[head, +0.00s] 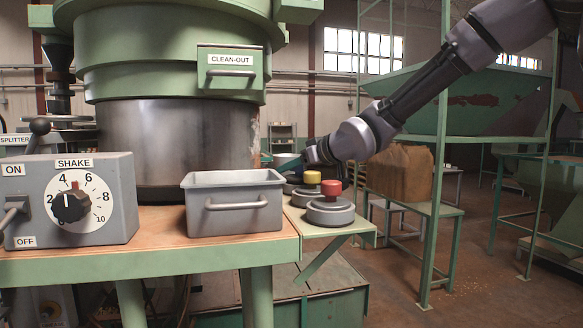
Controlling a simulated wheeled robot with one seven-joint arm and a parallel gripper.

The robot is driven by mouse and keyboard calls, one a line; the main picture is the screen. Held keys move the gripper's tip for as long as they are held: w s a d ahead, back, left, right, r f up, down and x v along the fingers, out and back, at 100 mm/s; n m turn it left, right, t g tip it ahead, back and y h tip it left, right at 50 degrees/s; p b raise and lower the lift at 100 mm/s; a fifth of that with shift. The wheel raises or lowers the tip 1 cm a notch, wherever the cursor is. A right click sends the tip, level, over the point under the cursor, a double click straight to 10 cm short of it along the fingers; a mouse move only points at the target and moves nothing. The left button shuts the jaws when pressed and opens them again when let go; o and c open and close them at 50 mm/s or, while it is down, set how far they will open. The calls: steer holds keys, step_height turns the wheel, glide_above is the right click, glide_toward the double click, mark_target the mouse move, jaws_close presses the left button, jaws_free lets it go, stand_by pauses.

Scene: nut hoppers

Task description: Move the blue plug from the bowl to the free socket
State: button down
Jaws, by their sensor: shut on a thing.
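My gripper (310,155) is at the far end of the green side shelf, reaching in from the upper right. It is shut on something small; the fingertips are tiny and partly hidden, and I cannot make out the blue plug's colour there. A red plug (331,187) stands upright in the front round grey socket (330,213). A yellow plug (312,177) stands in the grey socket behind it. A free socket is not clearly visible; the far end of the row is partly hidden.
A grey metal bin (234,180) with a handle sits left of the sockets on the bench (150,262). A grey control box (68,200) with a SHAKE dial is at the far left. A brown sack (400,172) stands on a green stand to the right.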

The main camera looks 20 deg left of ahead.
steer(key=shift+f, duration=0.4)
steer(key=c, duration=0.7)
jaws_free()
steer(key=shift+v, duration=3.55)
steer(key=shift+s+d+r, duration=0.15)
steer(key=shift+s+d, duration=0.05)
steer(key=shift+d, duration=0.35)
steer(key=shift+s+d+r, duration=0.25)
steer(key=shift+d+r, duration=0.25)
steer(key=shift+d, duration=0.1)
steer(key=shift+s+d, duration=0.4)
steer(key=shift+d, duration=0.05)
